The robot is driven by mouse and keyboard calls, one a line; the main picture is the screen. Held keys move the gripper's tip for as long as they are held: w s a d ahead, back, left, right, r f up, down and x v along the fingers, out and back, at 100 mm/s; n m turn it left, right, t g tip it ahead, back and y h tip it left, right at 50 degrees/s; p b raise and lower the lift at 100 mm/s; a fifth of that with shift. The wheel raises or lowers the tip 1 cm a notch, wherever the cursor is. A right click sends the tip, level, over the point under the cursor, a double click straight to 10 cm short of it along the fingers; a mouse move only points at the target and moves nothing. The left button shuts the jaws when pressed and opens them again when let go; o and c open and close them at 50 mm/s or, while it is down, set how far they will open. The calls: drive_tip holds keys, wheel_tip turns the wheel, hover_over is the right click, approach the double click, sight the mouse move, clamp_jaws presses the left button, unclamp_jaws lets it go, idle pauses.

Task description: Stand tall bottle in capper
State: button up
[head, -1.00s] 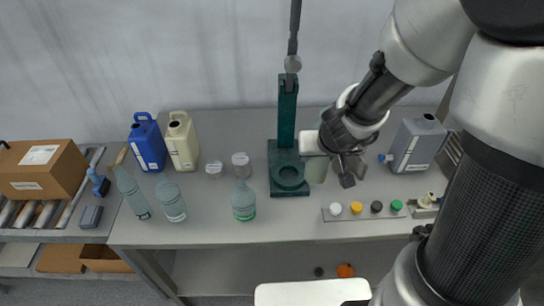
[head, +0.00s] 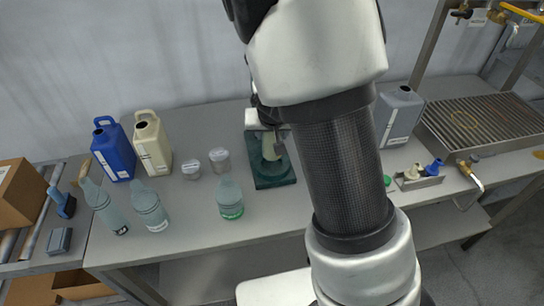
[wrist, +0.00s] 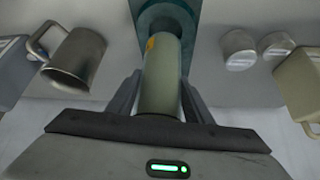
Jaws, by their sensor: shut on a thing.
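The dark green capper (head: 270,181) stands on the bench left of my arm in the head view, its upper part hidden by the arm. My gripper (wrist: 161,98) is shut on a pale grey-green bottle (wrist: 162,72), with one finger on each side. An orange patch shows near the bottle's far end. In the head view the bottle (head: 270,147) shows small over the capper's base. In the wrist view its far end overlaps the capper's round green part (wrist: 163,14). I cannot tell whether it is seated or still apart.
Three glass bottles stand on the bench, one with green content (head: 230,198). Two clear jars (head: 219,160), a blue jug (head: 115,150) and a cream jug (head: 152,145) stand left of the capper. A grey jug (head: 400,115) is right. A metal mug (wrist: 78,57) shows in the wrist view.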

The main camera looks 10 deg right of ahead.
drive_tip(key=shift+f+b, duration=1.6)
drive_tip(key=shift+f, duration=0.85)
drive_tip(key=shift+f, duration=0.1)
drive_tip(key=shift+f, duration=0.15)
drive_tip(key=o, duration=1.5)
